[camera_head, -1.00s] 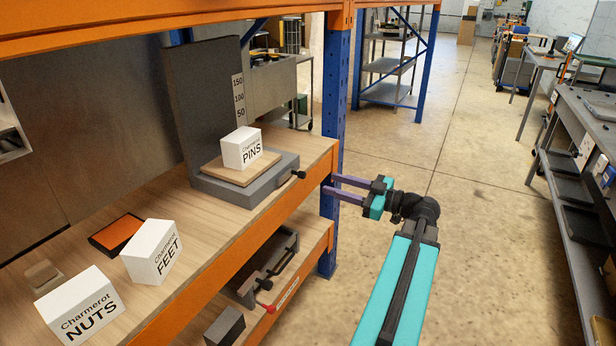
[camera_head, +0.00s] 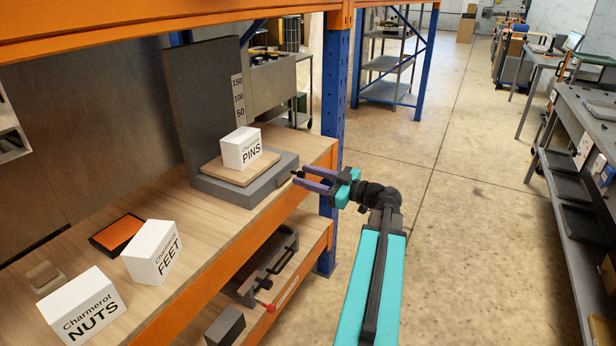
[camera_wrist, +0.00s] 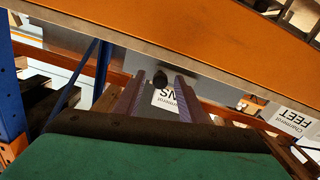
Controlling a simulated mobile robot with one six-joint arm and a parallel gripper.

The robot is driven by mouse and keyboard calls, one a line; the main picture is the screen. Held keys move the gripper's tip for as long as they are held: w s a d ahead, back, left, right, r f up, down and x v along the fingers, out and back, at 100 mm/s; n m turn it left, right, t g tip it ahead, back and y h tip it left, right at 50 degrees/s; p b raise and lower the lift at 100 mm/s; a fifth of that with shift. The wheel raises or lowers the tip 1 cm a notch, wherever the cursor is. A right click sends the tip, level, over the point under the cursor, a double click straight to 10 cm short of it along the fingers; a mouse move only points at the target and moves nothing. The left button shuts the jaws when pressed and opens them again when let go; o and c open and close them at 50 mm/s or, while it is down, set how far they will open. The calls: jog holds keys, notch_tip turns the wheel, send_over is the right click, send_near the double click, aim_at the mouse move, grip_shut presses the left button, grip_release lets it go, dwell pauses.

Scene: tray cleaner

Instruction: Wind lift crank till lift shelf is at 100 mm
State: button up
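The lift stands on the upper shelf deck, with a tall grey upright (camera_head: 197,105) and a grey base (camera_head: 262,187). Its wooden lift shelf (camera_head: 232,177) sits low, below the 50 mark of the white scale (camera_head: 239,98), and carries a white PINS box (camera_head: 241,149). The lift crank's dark knob (camera_head: 297,174) juts from the base's right side, partly hidden by my fingers. My gripper (camera_head: 300,180) is open, its purple fingers reaching left to the knob. In the wrist view the knob (camera_wrist: 160,78) shows between the open fingertips (camera_wrist: 160,84); contact cannot be told.
White FEET (camera_head: 153,251) and NUTS (camera_head: 82,309) boxes and an orange-topped tray (camera_head: 117,234) lie on the deck. The orange front beam (camera_head: 245,240) and blue post (camera_head: 333,110) are near my gripper. A grey vise-like tool (camera_head: 265,272) sits below.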

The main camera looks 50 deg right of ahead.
grip_shut()
jog(key=shift+d, duration=0.1)
jog(key=shift+s+d+f, duration=0.1)
dwell(0.3)
